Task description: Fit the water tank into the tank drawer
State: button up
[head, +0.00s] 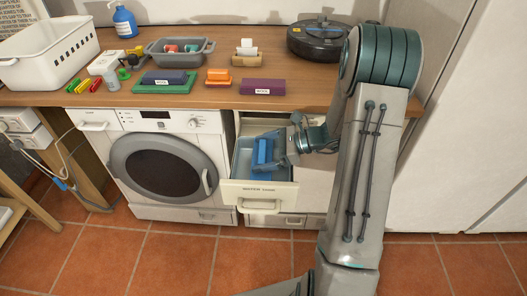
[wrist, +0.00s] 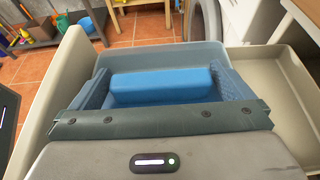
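The water tank is a grey-blue open box (head: 243,156) with a bright blue bar across it, apparently its handle. It is inside the outline of the pulled-out tank drawer (head: 259,193), a cream drawer with a labelled front. In the wrist view the tank's rim (wrist: 188,50) lies beyond the blue bar, which sits between the two fingers of my gripper (wrist: 163,88). The fingers appear closed on the bar's ends. In the head view my gripper (head: 270,155) comes in from the right, over the drawer. Whether the tank rests on the drawer floor is hidden.
A white washing machine (head: 158,208) stands left of the drawer. The wooden counter (head: 225,95) above holds a white basket (head: 48,62), a grey bin (head: 158,57), coloured blocks and a round black robot vacuum (head: 318,44). The tiled floor (head: 170,260) in front is clear.

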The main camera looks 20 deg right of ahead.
jog(key=shift+r, duration=0.25)
jog(key=v, duration=1.2)
jog(key=s+a+n+g, duration=0.1)
jog(key=a, duration=0.1)
jog(key=s+a+r+n+g+h, duration=0.1)
jog(key=a+n, duration=0.1)
jog(key=s+a+r+n+g+h, duration=0.1)
jog(key=s+a, duration=0.1)
jog(key=shift+a+r+n+p, duration=0.1)
jog(key=shift+r+n+p, duration=0.1)
jog(key=shift+n+p, duration=0.15)
jog(key=s+a+n+h, duration=0.1)
jog(key=s+a+r+n+g+h, duration=0.1)
jog(key=s+n, duration=0.1)
jog(key=s+a+n+h, duration=0.1)
jog(key=shift+s+a+r+n+g, duration=0.2)
jog(key=shift+a+n+g, duration=0.05)
jog(key=shift+n+g, duration=0.15)
jog(key=s+a+r+n+t+h, duration=0.1)
jog(key=s+r+n+t+h, duration=0.1)
jog(key=s+n+h, duration=0.5)
jog(key=s+r+n, duration=0.1)
jog(key=n, duration=0.4)
jog(key=shift+s+a+t+h, duration=0.3)
jog(key=shift+s+t+h, duration=0.1)
jog(key=shift+r, duration=0.1)
